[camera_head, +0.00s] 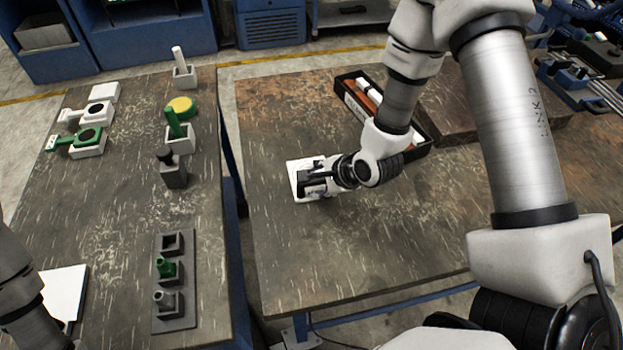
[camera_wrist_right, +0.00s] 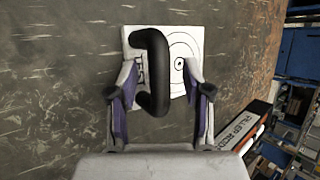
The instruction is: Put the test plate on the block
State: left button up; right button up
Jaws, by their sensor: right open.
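The test plate (camera_head: 294,166) is a white square lying flat on the right table. In the right wrist view the test plate (camera_wrist_right: 198,48) shows printed rings and lettering, with a thick black curved handle (camera_wrist_right: 155,70) in front of it. My right gripper (camera_wrist_right: 162,80) is open, its fingers on either side of the handle with gaps visible. In the head view my right gripper (camera_head: 315,185) is low over the plate and hides much of it. A large dark slab (camera_head: 475,105) at the right table's back may be the block. My left gripper is outside the frame.
A black box of filler rods (camera_head: 420,150) stands beside my right arm. The left table holds green and white pieces, small grey holders (camera_head: 174,172) and a dark rack (camera_head: 176,240). A gap separates the tables. The right table's front is clear.

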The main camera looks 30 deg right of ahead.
jog(key=shift+s, duration=0.1)
grip_shut()
jog(key=shift+r, duration=0.15)
